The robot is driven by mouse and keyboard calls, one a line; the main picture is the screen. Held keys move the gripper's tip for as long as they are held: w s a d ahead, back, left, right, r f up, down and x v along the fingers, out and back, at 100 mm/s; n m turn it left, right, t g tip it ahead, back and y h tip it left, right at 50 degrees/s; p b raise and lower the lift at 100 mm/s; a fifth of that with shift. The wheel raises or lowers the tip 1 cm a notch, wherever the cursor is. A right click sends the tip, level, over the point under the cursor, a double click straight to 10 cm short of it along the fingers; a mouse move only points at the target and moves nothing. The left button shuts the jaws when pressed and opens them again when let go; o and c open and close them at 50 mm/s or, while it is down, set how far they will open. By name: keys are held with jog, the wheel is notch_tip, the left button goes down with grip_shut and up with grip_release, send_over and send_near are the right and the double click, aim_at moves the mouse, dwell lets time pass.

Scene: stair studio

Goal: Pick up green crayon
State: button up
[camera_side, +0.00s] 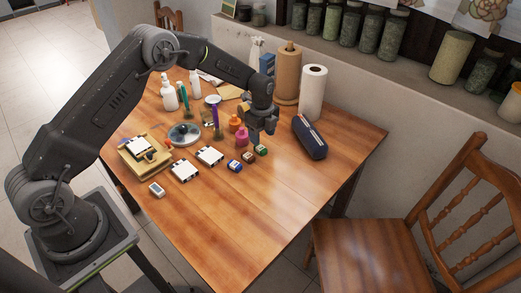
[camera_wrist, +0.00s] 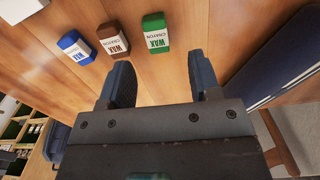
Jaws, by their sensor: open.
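The green crayon (camera_wrist: 155,37) is a short block with a white label reading WAX CRAYON. It lies on the table just ahead of my gripper, in line with the gap between the fingers in the wrist view. It also shows in the side view (camera_side: 261,150). My gripper (camera_wrist: 162,80) is open and empty, with its two fingers apart. In the side view my gripper (camera_side: 262,137) hangs close above the table behind the green crayon. A brown crayon (camera_wrist: 113,39) and a blue crayon (camera_wrist: 76,47) lie to its left.
A dark blue pencil case (camera_side: 309,137) lies right of my gripper. Pink (camera_side: 242,136) and orange (camera_side: 235,124) bottles stand to its left. Paper rolls (camera_side: 313,93) stand behind. The wooden table (camera_side: 255,215) is clear toward the front.

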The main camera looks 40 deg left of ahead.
aim_at(261, 147)
jog(key=shift+s+a+f, duration=0.15)
jog(key=shift+f, duration=2.6)
jog(key=c, duration=1)
jog(key=shift+r, duration=0.1)
notch_tip(261, 147, up, 4)
jog(key=shift+r, duration=0.1)
jog(key=s+a+r, duration=0.6)
jog(key=a, duration=0.4)
jog(key=shift+r, duration=0.35)
